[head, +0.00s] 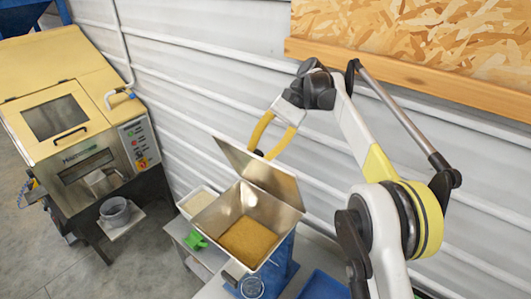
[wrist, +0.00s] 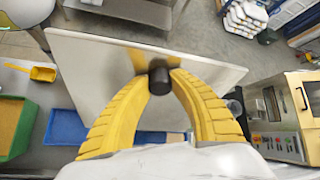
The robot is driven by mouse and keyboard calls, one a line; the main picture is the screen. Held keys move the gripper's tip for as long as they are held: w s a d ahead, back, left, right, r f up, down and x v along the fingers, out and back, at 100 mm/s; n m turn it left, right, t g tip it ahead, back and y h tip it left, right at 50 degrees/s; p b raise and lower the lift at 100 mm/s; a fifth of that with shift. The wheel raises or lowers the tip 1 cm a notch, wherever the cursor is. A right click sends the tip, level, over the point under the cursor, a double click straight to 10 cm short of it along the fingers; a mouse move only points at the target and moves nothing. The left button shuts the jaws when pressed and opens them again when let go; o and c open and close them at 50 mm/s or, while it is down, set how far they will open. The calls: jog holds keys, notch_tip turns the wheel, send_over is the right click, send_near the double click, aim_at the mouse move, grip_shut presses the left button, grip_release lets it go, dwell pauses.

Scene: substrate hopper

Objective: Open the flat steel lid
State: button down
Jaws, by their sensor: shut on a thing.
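The flat steel lid (head: 272,180) stands raised and tilted over the back of the steel hopper (head: 283,215), with the mouth open and golden-brown grains (head: 246,238) showing inside. In the wrist view, the lid (wrist: 85,75) is a broad pale plate with a black knob (wrist: 158,84) on its face. My gripper (wrist: 158,74) has its yellow fingers closed around the knob. In the head view, my gripper (head: 264,152) is behind the lid, and the lid hides part of the knob and fingertips.
A white tub (head: 198,201) and a green scoop (head: 195,241) are left of the hopper. A blue tray (head: 324,286) lies to its right. A beige machine (head: 75,125) stands at the left. The corrugated wall (head: 200,90) is close behind my gripper.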

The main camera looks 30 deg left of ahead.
dwell(0.3)
jog(key=c, duration=1.1)
grip_release()
jog(key=shift+w, duration=0.1)
jog(key=shift+f, duration=0.1)
